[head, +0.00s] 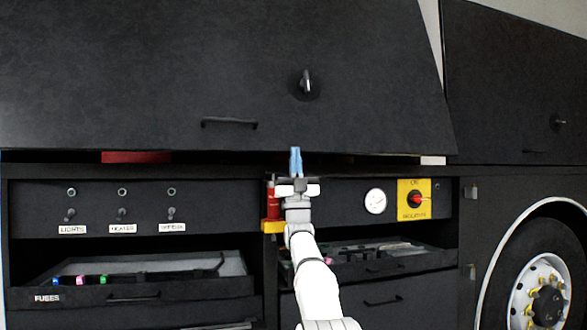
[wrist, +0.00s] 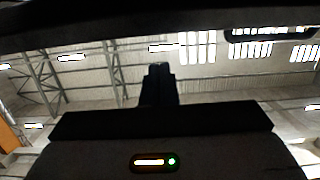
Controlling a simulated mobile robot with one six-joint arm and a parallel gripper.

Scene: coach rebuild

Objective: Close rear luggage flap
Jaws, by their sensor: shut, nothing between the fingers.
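The rear luggage flap (head: 200,70) is a large dark panel. In the head view it is raised above the luggage bay, with its lower edge over the bay's upper panel. It carries a bar handle (head: 229,122) and a round turn latch (head: 305,85). My gripper (head: 296,160) is shut and empty, with blue fingertips pointing up at the flap's lower edge, right of the bar handle. I cannot tell whether the tips touch the flap. In the wrist view the shut fingers (wrist: 157,75) point up, and a dark edge crosses the top of the picture.
Below the flap are a switch panel (head: 120,205), a gauge (head: 375,201) and a red isolator switch on a yellow plate (head: 415,199). An open fuses drawer (head: 130,290) and a tool drawer (head: 370,268) stick out. A wheel (head: 543,285) and another closed panel (head: 515,85) are at right.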

